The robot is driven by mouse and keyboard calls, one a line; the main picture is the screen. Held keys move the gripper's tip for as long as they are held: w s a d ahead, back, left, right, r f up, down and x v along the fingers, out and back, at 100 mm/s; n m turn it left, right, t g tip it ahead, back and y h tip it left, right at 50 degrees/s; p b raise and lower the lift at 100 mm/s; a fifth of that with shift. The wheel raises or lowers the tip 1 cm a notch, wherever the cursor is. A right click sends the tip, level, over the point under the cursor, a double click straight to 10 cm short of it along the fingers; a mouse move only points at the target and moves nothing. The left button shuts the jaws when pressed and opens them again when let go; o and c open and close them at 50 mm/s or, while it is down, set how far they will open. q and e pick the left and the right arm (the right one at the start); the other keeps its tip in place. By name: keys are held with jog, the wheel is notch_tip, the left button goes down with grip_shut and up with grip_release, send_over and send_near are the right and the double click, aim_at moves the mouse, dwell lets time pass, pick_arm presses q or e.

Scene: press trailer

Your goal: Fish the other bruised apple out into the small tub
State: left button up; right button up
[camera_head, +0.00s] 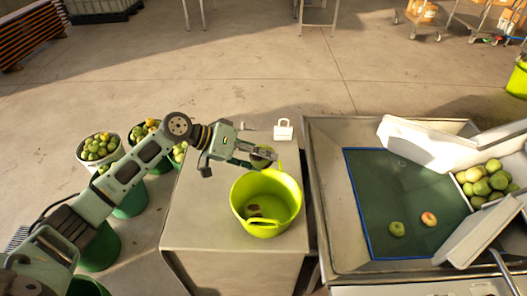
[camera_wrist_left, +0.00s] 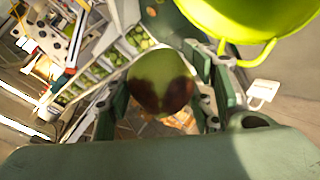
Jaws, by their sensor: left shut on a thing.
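My left gripper (camera_head: 259,157) is shut on a green apple (camera_wrist_left: 160,78) with large dark brown bruises. It holds the apple above the far rim of the small lime-green tub (camera_head: 277,190). In the head view this apple (camera_head: 262,163) is partly hidden by the fingers. The tub stands on a pale worktop and also shows in the left wrist view (camera_wrist_left: 262,18). A brownish item (camera_head: 254,210) lies at the bottom of the tub; I cannot tell exactly what it is. My right gripper is not in view.
A metal basin (camera_head: 370,275) to the right holds two apples, one green (camera_head: 397,228) and one reddish (camera_head: 429,219). A white chute (camera_head: 507,160) carries several green apples. Buckets of apples (camera_head: 98,147) stand at left. A small white tag-like object (camera_head: 283,132) is behind the tub.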

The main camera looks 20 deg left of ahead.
aim_at(261, 169)
pick_arm(q)
notch_tip(261, 169, down, 5)
jog(key=b, duration=0.3)
jog(key=o, duration=1.4)
jog(key=shift+c, duration=0.2)
jog(key=v, duration=1.2)
